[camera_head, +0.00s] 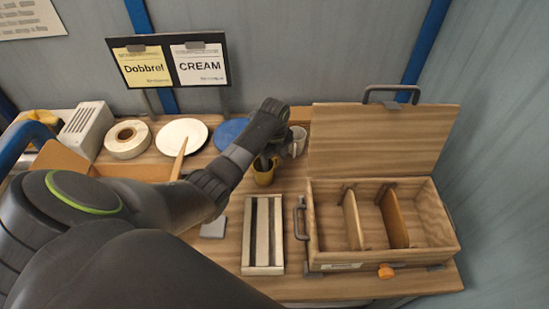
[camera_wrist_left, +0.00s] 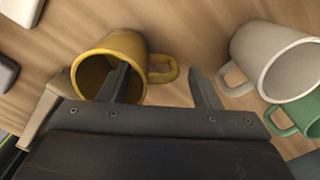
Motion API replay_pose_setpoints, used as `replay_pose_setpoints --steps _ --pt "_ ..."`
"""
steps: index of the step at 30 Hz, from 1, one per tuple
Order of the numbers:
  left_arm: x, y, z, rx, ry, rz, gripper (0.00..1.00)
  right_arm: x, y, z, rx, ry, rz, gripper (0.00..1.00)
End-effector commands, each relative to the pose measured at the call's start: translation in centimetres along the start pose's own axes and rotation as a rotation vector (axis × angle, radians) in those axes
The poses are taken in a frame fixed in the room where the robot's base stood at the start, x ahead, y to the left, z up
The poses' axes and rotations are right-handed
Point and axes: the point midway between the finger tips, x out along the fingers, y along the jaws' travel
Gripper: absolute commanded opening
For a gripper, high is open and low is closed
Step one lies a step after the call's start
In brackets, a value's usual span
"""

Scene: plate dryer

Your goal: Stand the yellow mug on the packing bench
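The yellow mug (camera_head: 264,174) stands on the wooden bench (camera_head: 330,289) in the middle of the head view, partly covered by my left gripper (camera_head: 271,157). In the left wrist view the yellow mug (camera_wrist_left: 104,49) shows its open mouth, with its handle to the right. My left gripper (camera_wrist_left: 162,88) is open there. One finger appears across or inside the mug's mouth, and the other is apart, to the right of the handle. Whether a finger touches the mug cannot be told. My right gripper is not in view.
A white mug (camera_wrist_left: 262,50) and a green mug (camera_wrist_left: 308,112) are close to the right of my gripper in the wrist view. White (camera_head: 180,134) and blue plates (camera_head: 226,134) lie behind.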

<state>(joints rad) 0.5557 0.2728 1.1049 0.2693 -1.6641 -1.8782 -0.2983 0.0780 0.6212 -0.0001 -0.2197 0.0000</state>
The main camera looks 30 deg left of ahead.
Motion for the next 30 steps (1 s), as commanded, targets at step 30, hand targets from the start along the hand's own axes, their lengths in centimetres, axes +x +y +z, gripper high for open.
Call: replay_pose_setpoints --steps 30 --pt "-12.2 0.0 0.0 0.000 0.000 0.000 0.58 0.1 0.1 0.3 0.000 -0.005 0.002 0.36"
